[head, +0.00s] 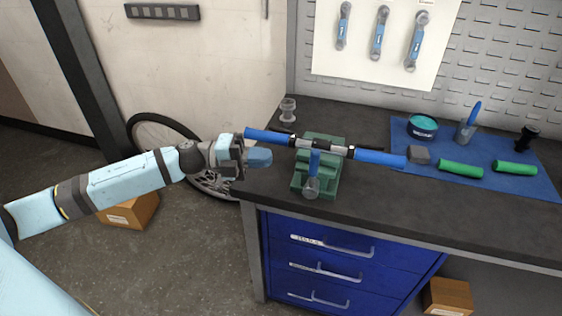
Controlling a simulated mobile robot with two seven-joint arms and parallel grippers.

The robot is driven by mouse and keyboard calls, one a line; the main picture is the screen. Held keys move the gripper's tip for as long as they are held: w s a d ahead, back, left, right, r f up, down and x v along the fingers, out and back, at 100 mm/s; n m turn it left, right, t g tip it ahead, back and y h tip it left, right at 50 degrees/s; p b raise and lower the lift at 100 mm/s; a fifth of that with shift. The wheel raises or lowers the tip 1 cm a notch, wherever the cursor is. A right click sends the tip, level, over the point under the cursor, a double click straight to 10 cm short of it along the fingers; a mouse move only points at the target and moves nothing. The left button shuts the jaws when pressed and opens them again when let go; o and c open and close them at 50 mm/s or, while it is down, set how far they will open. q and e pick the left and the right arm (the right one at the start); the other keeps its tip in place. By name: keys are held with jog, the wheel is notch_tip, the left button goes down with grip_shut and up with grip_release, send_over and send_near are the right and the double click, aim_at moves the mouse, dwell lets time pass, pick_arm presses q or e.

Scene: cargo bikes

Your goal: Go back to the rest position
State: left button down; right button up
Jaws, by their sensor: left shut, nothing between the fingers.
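My left arm reaches in from the left in the head view. The handlebar rests across a green clamp block (322,181) on the bench. My right gripper is not in view.
A blue mat (540,181) holds green grips (461,169), a teal tin (422,126) and a brush pot (465,132). Blue drawers (330,243) are below. A wheel (160,132) and a cardboard box (130,212) are behind my left arm.

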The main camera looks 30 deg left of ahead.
pick_arm(q)
jog(key=shift+r+v, duration=0.2)
jog(key=shift+v, duration=1.15)
jog(key=shift+r+v, duration=0.15)
jog(key=shift+v, duration=1.15)
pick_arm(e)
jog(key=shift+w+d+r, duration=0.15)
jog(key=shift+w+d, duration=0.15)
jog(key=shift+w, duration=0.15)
pick_arm(q)
jog(key=s+d+f+n+t+y, duration=0.1)
jog(key=s+d+f+n+y, duration=0.35)
jog(key=f+n, duration=0.45)
jog(key=s+d+f+n+t+y, duration=0.1)
jog(key=s+d+f+n+y, duration=0.4)
jog(key=f+n, duration=0.5)
jog(key=s+d+f+n+t+y, duration=0.1)
jog(key=s+d+f+n+y, duration=0.3)
jog(key=d+f+n, duration=0.4)
notch_tip(320, 180, up, 14)
jog(key=s+a+p, duration=0.1)
jog(key=s+p, duration=0.1)
jog(key=p, duration=1.6)
jog(key=shift+a+f+n, duration=0.25)
jog(key=shift+a+n, duration=0.05)
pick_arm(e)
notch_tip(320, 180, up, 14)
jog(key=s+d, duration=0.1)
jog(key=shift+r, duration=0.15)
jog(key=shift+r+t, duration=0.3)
